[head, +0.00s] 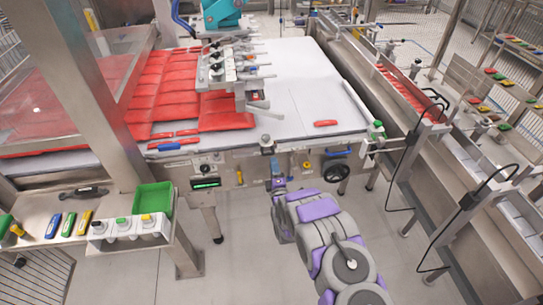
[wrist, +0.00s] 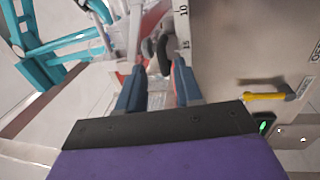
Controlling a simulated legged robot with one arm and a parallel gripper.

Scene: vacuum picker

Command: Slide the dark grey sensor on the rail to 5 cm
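My gripper (wrist: 159,68) is open in the wrist view, its two blue fingers with reddish tips apart. A dark grey, curved piece, which looks like the sensor (wrist: 163,48), is just ahead of and between the fingertips. I cannot tell if either tip touches it. A white scale strip (wrist: 183,30) with marks 10 and 15 runs beside it on a steel panel; the 5 mark is not in view. The rail itself is not clearly seen. In the head view my gripper (head: 276,166) is at the front of the machine, just below the table edge; the sensor is too small to tell there.
A yellow handle (wrist: 268,96) sticks out on the panel to the right of the fingers. A white table (head: 300,90) bears red packs (head: 175,90). A black handwheel (head: 336,172) is right of my gripper. A green bin (head: 152,199) stands at left. The floor in front is clear.

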